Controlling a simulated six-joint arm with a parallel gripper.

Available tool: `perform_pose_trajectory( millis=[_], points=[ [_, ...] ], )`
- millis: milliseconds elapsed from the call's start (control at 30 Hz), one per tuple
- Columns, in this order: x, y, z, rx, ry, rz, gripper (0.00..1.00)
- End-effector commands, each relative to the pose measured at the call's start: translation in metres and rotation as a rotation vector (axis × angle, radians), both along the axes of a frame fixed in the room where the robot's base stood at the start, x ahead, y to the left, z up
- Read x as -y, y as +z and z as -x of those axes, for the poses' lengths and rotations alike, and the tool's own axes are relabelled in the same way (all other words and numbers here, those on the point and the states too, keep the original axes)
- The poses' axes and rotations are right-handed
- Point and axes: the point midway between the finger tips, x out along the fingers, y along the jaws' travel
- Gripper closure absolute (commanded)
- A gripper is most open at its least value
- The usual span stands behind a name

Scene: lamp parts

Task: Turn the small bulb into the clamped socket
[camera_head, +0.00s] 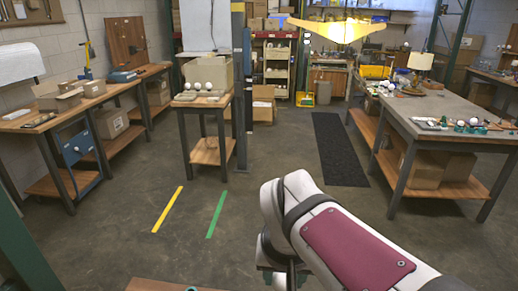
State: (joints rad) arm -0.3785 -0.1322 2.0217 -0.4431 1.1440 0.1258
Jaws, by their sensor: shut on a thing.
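I cannot make out the small bulb or the clamped socket with certainty. My white arm with a maroon panel comes in at the lower right and bends down at the bottom centre. My gripper is not clearly in view; the arm's end runs out below the frame. A brown surface (150,285) shows only as a sliver at the bottom edge, with a small pale thing (192,289) near it, cut off by the frame. White globes stand on a small table (207,99) further back, too far to tell what they are.
A right workbench (440,106) holds white globes and small coloured parts (470,124). A left bench (40,122) holds boxes. Yellow (167,210) and green (217,213) floor stripes and a dark mat (339,149) lie between. The middle floor is clear.

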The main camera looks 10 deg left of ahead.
Motion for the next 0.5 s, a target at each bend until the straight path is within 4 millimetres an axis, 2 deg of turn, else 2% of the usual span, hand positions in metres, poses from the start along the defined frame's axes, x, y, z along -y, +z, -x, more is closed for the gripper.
perform_pose_trajectory(
  millis=[500],
  points=[
    [-0.014, 0.000, 0.004, 0.000, 0.001, 0.000, 0.91]
  ],
)
